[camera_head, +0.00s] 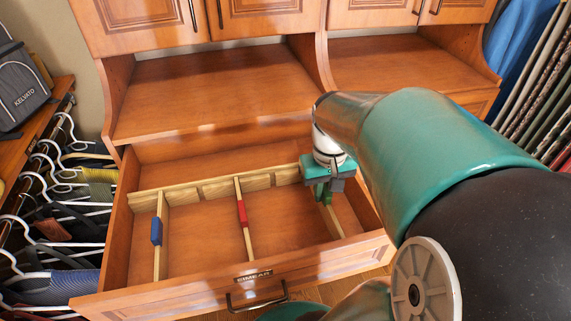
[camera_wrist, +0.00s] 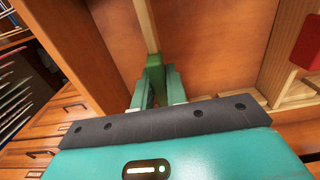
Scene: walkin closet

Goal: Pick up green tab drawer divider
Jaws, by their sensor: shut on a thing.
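The green tab drawer divider (camera_head: 334,221) is a thin light wooden strip with a green tab, at the right side of the open drawer. My gripper (camera_head: 325,193) is over the drawer and shut on the green tab. In the wrist view the green tab (camera_wrist: 155,77) sits between my gripper's fingers (camera_wrist: 156,88), and the wooden strip (camera_wrist: 146,26) runs away from it. The divider's end at the back rail is hidden by my gripper, so I cannot tell whether it is lifted from its slot.
A divider with a red tab (camera_head: 242,212) and one with a blue tab (camera_head: 156,231) stand in the drawer (camera_head: 200,225). A notched wooden rail (camera_head: 222,187) crosses behind them. The cabinet counter (camera_head: 210,95) above is bare. Clothes on hangers (camera_head: 60,215) are at left.

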